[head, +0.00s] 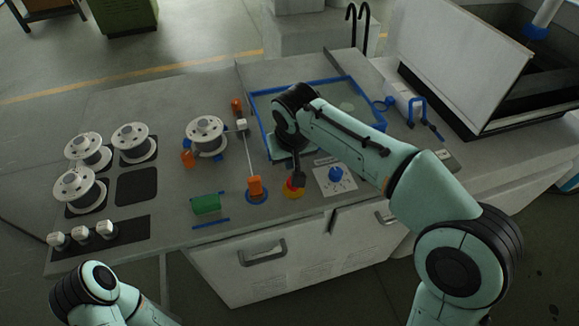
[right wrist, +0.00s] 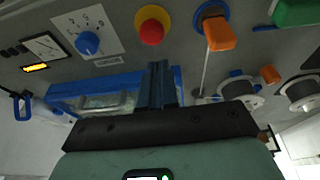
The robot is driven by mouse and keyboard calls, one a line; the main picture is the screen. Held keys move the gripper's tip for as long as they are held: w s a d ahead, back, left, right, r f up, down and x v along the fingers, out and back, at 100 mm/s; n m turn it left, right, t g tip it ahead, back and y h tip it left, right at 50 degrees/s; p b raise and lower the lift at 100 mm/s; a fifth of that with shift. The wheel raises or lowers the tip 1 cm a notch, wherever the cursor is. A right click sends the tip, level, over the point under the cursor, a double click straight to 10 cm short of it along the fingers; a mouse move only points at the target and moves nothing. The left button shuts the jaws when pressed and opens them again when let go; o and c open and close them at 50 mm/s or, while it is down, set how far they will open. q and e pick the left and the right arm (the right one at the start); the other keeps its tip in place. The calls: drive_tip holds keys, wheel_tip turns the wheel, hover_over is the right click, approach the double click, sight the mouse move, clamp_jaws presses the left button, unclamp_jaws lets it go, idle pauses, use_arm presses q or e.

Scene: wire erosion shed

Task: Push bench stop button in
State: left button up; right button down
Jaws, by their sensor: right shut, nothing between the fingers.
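The stop button, a red cap on a yellow base, sits on the bench front in the head view (head: 292,191). It shows whole in the right wrist view (right wrist: 151,28). My right gripper (head: 298,180) is shut and empty, pointing down right at the button and partly covering it in the head view. In the right wrist view its closed fingertips (right wrist: 159,64) appear just below the button's image, with a small gap in the picture. I cannot tell how high they are above it. The cap does not look visibly pressed. Only a link of my left arm shows, at lower left.
A blue dial (head: 336,174) on a white plate is right of the button. An orange block (head: 256,185) on a blue ring is left, with a green block (head: 206,204) beyond. A blue-rimmed tank (head: 262,118) lies behind; white spools (head: 130,138) stand at left.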

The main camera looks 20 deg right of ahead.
drive_tip(key=v, duration=0.6)
drive_tip(key=shift+d+r+p, duration=0.2)
drive_tip(key=shift+r+p, duration=0.1)
drive_tip(key=shift+p, duration=0.1)
